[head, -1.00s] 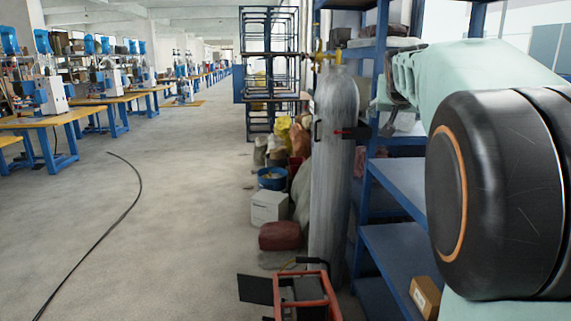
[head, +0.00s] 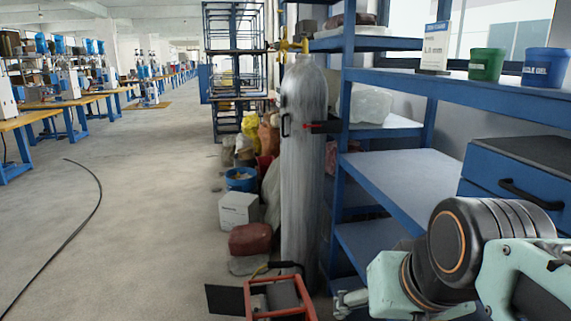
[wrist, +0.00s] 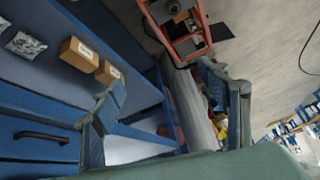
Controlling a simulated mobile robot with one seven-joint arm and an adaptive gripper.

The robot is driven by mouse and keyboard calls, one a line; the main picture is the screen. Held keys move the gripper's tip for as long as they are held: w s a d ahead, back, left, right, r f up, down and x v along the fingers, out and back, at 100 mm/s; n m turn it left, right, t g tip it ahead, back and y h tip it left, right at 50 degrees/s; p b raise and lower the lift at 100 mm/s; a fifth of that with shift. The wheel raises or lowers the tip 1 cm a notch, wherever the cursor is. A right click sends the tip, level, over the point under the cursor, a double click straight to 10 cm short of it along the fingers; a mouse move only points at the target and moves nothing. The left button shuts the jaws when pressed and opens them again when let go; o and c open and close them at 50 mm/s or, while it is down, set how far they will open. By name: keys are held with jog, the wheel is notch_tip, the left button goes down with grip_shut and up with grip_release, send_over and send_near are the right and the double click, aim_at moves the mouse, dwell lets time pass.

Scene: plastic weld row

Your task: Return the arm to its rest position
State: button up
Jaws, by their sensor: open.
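My arm (head: 455,250) is folded low at the bottom right of the head view, in front of the blue shelving. A black joint with an orange ring and pale green links show. Part of what looks like my gripper (head: 350,302) shows at the bottom edge, left of the arm. In the wrist view my gripper (wrist: 163,78) is open, its two fingers spread wide with nothing between them. Beyond the fingers are the gas cylinder (wrist: 188,105) and the red-framed cart (wrist: 185,38), both apart from them.
Blue shelving (head: 400,190) stands close on the right with a drawer unit (head: 515,180), a green tub (head: 486,64) and a blue tub (head: 547,67). The tall grey cylinder (head: 303,160) stands beside it. Open floor (head: 150,220) with a black cable lies left.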

notch_tip(320, 180, down, 4)
jog(key=s, duration=0.3)
notch_tip(320, 180, up, 24)
jog(key=p, duration=2.3)
jog(key=shift+w+f+n+g, duration=0.15)
jog(key=shift+w+n+g, duration=0.15)
jog(key=shift+w+g, duration=0.1)
